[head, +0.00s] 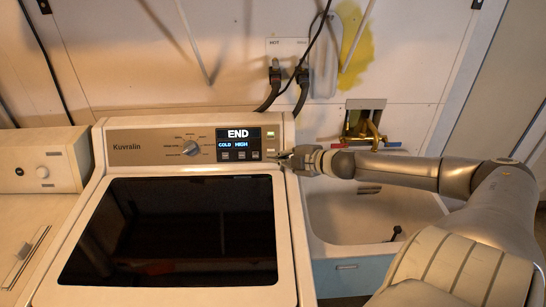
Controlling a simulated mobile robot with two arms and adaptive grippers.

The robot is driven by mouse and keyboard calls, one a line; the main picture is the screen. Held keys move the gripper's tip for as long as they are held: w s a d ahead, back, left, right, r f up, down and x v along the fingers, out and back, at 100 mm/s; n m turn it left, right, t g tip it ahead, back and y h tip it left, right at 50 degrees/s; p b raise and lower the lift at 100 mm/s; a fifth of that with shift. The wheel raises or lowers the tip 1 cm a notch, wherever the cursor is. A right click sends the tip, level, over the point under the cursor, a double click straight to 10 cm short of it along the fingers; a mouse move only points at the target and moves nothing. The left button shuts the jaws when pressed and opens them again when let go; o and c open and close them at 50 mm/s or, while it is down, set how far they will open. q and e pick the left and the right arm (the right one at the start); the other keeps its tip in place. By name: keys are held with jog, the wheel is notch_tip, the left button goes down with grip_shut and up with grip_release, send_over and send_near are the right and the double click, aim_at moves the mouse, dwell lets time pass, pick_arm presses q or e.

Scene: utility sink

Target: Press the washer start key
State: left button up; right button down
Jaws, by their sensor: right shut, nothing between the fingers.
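The washer (284,203) stands in the middle of the head view, with a dark lid window and a beige body. Its control panel carries a knob (191,147) and a dark display (238,144) reading "END" with "COLD" and "HIGH" below. A row of small keys sits under the display, and small light-coloured keys (270,135) lie right of it. No label for the start key is readable. My right gripper (279,156) is shut and empty, its tips at the panel's lower right. Whether the tips touch a key I cannot tell. My left gripper is not in view.
A white utility sink (350,218) with a brass faucet (372,130) is right of the washer, under my right arm. A second appliance (45,161) stands at the left. Hoses and a black cord (318,45) hang on the wall behind.

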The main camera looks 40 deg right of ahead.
jog(key=shift+w+a, duration=0.1)
jog(key=shift+w, duration=0.3)
jog(key=shift+w+f, duration=0.25)
jog(key=shift+w, duration=0.25)
jog(key=shift+w+d+f+p, duration=0.3)
jog(key=shift+w+d+f, duration=0.2)
jog(key=shift+w+d, duration=0.25)
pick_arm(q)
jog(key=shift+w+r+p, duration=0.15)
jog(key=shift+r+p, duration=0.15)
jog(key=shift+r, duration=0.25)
pick_arm(e)
jog(key=shift+w+d+f, duration=0.3)
jog(key=shift+w+f, duration=0.25)
jog(key=shift+w, duration=0.05)
